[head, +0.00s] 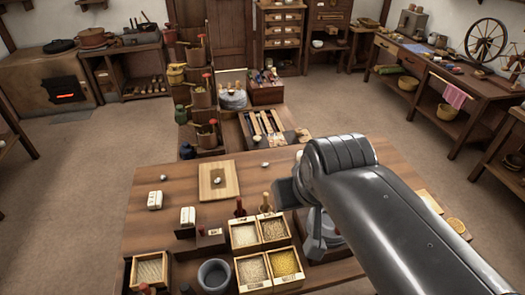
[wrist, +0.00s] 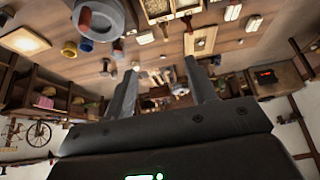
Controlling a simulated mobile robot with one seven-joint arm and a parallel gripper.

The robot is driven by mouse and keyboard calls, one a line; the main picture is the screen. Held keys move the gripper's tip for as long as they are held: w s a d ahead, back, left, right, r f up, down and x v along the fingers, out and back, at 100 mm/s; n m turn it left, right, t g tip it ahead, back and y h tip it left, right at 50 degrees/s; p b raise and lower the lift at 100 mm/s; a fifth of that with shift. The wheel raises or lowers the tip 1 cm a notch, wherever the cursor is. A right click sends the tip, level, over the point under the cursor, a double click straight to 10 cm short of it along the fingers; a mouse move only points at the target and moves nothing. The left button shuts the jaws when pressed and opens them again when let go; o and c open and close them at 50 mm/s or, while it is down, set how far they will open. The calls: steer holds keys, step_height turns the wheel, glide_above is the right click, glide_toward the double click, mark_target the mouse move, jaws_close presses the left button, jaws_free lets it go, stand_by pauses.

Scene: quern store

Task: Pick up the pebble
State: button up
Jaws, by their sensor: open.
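Several small pale lumps lie on the wooden table, and I cannot tell for certain which is the pebble. One small whitish lump (head: 217,181) rests on a light wooden board (head: 204,191). Another pale lump (head: 163,177) lies to the left of the board, and a third small lump (head: 264,164) lies to its right. My gripper (head: 303,215) is above the right part of the table, apart from these lumps. In the wrist view its two fingers (wrist: 162,72) are spread with nothing between them. The board also shows in the wrist view (wrist: 202,41).
Open boxes of grain (head: 268,272), a grey mortar (head: 214,275) and dark bottles crowd the table's front. White blocks (head: 155,200) stand at the left. A tray of tools (head: 262,124) is beyond the back edge. Bare wood surrounds the board.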

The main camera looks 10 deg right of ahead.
steer(key=w+r+g, duration=0.1)
steer(key=w+r, duration=0.1)
steer(key=w, duration=1.1)
steer(key=n+g, duration=0.2)
steer(key=g, duration=0.1)
glide_above(265, 164)
steer(key=s, duration=0.2)
steer(key=f, duration=3.1)
steer(key=shift+w+a+f, duration=0.1)
steer(key=shift+a+f, duration=0.1)
steer(key=shift+a, duration=0.05)
steer(key=f, duration=0.1)
steer(key=w+f, duration=0.1)
steer(key=f, duration=0.3)
steer(key=shift+w+d+f, duration=0.2)
steer(key=shift+w+d, duration=0.05)
steer(key=shift+w, duration=0.05)
steer(key=c, duration=1)
